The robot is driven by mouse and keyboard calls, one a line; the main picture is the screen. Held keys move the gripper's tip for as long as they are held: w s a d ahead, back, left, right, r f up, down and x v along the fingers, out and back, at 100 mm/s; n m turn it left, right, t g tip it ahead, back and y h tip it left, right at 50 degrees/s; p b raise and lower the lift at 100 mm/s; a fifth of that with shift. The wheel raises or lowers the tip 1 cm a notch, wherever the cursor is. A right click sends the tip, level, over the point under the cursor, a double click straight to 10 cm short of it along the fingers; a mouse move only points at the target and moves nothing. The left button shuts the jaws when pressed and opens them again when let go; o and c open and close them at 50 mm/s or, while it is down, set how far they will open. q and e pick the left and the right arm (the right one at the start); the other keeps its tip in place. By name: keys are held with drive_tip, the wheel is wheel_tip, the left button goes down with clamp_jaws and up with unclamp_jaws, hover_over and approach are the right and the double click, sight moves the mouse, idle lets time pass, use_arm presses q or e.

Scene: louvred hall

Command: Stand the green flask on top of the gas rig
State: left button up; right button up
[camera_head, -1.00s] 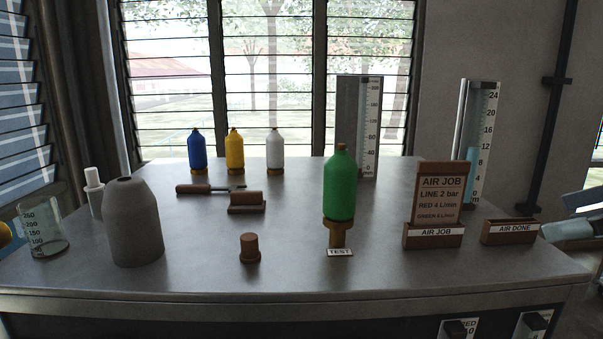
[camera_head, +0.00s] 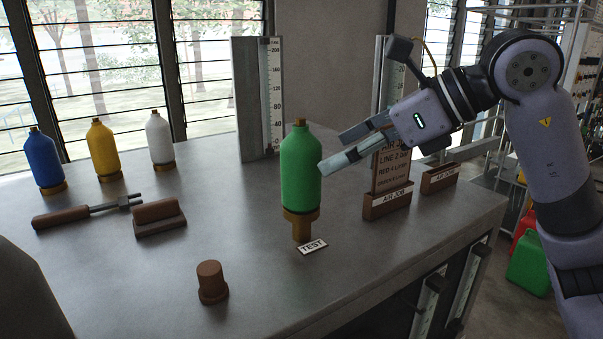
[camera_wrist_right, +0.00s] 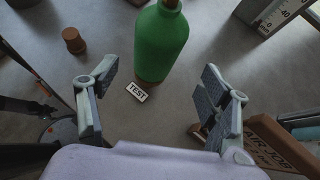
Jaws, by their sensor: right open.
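The green flask (camera_head: 301,170) stands upright on a brown stand (camera_head: 301,228) behind a small TEST label (camera_head: 312,246). Which thing is the gas rig is not marked in view. My right gripper (camera_head: 336,152) is open and empty, its fingertips close to the flask's right side in the head view. In the right wrist view the green flask (camera_wrist_right: 158,45) is ahead of the open right gripper (camera_wrist_right: 157,92), in line with the gap between the fingers. The flask's top is cut off there. My left gripper is not in view.
Blue (camera_head: 43,160), yellow (camera_head: 104,150) and white (camera_head: 159,140) flasks stand at the back left. A brown AIR JOB holder (camera_head: 386,203) is right of the green flask. A brown stopper-like piece (camera_head: 211,282) stands in front. A tall scale (camera_head: 258,97) stands behind.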

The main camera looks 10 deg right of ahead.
sight(308, 168)
drive_tip(key=x, duration=0.4)
drive_tip(key=b+x, duration=0.1)
drive_tip(key=x, duration=0.1)
drive_tip(key=shift+s+a+r, duration=0.2)
drive_tip(key=shift+a+r, duration=0.1)
drive_tip(key=shift+a, duration=0.1)
drive_tip(key=shift+w+a+f, duration=0.15)
drive_tip(key=shift+f, duration=0.05)
drive_tip(key=shift+w+a+f, duration=0.15)
drive_tip(key=shift+w+f, duration=0.15)
drive_tip(key=shift+w+a, duration=0.1)
drive_tip(key=shift+a, duration=0.1)
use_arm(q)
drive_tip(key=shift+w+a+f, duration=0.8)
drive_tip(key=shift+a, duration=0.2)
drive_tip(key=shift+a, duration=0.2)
use_arm(e)
drive_tip(key=c, duration=0.4)
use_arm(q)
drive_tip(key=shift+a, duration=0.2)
use_arm(e)
clamp_jaws()
